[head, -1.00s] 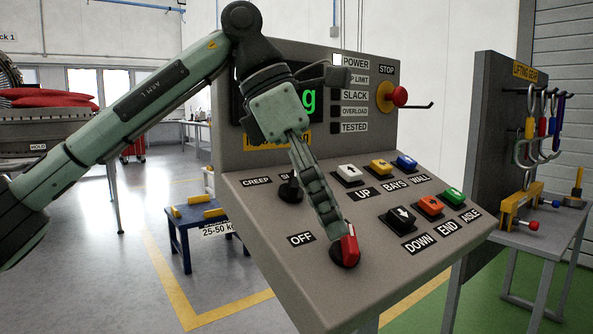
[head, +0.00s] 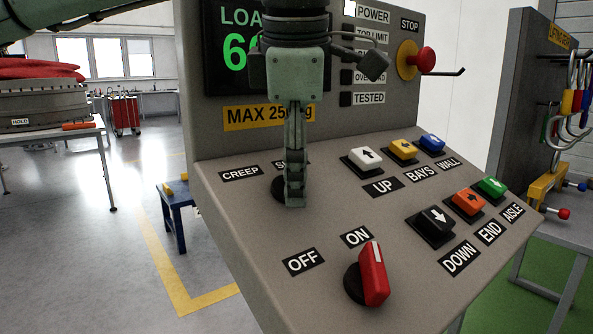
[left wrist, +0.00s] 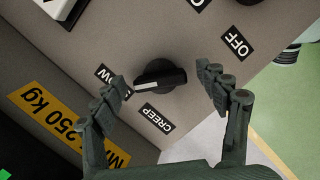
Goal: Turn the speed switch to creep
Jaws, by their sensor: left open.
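The speed switch is a black knob on the sloped panel (head: 300,240), between the labels CREEP (head: 240,173) and SLOW. In the head view it is mostly hidden behind my left gripper (head: 294,200); only the dark edge of its base (head: 277,188) shows. In the left wrist view the knob (left wrist: 160,76) sits between my two spread fingers (left wrist: 160,95), apart from both. Its bar lies nearly level there, one end toward the partly covered SLOW label (left wrist: 108,76), not toward CREEP (left wrist: 157,118). My left gripper is open and empty over the knob.
A red switch (head: 373,275) stands by OFF and ON at the panel's front. Coloured push buttons (head: 402,151) are to the right, with a red stop button (head: 427,60) above them. A lifting gear rack (head: 520,90) stands at the far right.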

